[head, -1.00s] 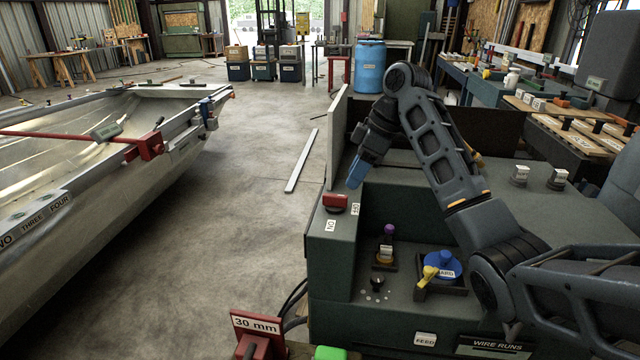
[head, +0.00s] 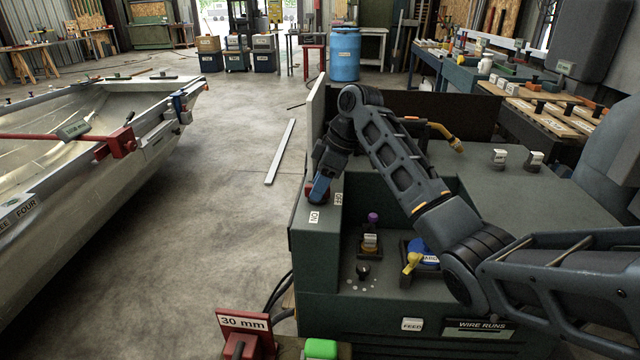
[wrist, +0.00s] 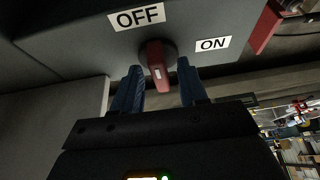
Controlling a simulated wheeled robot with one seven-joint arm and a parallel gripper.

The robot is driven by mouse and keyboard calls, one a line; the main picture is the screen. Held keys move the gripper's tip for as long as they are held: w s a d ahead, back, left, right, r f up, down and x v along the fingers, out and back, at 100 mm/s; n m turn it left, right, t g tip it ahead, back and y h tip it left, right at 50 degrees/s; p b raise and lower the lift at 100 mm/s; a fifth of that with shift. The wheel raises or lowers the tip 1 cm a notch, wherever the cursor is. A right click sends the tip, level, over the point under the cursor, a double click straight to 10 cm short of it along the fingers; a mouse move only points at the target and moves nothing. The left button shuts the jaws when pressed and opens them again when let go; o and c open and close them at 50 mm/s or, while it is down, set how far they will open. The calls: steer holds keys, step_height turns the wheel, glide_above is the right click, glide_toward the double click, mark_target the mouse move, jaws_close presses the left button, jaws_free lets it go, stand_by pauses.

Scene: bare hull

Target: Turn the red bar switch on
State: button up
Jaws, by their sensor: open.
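The red bar switch (wrist: 158,60) sits on the dark panel, with the OFF label (wrist: 138,17) and the ON label (wrist: 212,44) beside it in the wrist view. Its bar has a small white mark and runs roughly along the line of my fingers. In the head view the switch (head: 309,189) is partly hidden behind my gripper (head: 321,189), on the left top corner of the green cabinet. In the wrist view my gripper (wrist: 157,75) is open, one blue finger on each side of the bar. I cannot tell whether either finger touches it.
The green cabinet (head: 318,268) has a recess with a purple-topped knob (head: 373,217) and a blue dial with a yellow handle (head: 412,261). A tall pale panel (head: 317,105) stands behind the switch. A metal boat (head: 90,165) lies left across open floor.

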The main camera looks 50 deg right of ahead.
jaws_close()
